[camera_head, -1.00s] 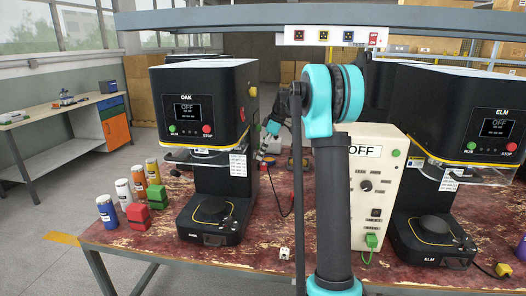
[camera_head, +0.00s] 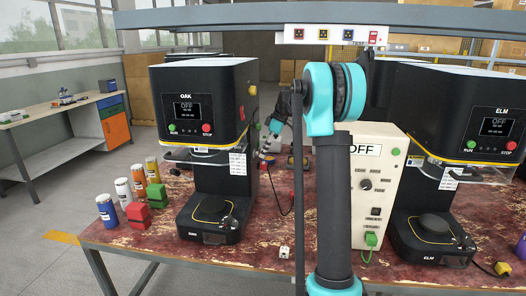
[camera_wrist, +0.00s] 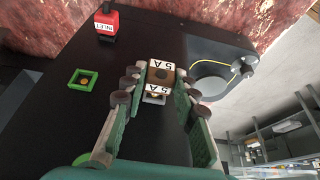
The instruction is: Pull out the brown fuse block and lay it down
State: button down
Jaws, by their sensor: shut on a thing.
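The brown fuse block (camera_wrist: 161,75) shows in the wrist view with white "5A" labels, between the fingers of my gripper (camera_wrist: 157,86). The gripper is shut on it. Behind it is the black side of a machine (camera_wrist: 150,35); I cannot tell whether the block is still seated or clear of it. In the head view my gripper (camera_head: 273,127) is beside the right side of the black OAK machine (camera_head: 200,90). The block cannot be made out there.
A green-framed square socket (camera_wrist: 85,79) and a red tagged part (camera_wrist: 106,22) are on the black side. Red and green blocks (camera_head: 138,213) and several jars stand left of OAK on the worn red table (camera_head: 165,250). A beige control box (camera_head: 375,185) stands at right.

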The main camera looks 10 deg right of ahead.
jog(key=shift+s+d, duration=0.2)
jog(key=shift+d, duration=0.35)
jog(key=shift+s+d, duration=0.1)
jog(key=shift+d, duration=0.25)
jog(key=shift+s+d, duration=0.2)
jog(key=shift+d, duration=0.4)
jog(key=shift+s+d, duration=0.1)
jog(key=shift+d, duration=0.25)
jog(key=shift+s+d, duration=0.15)
jog(key=shift+d, duration=0.35)
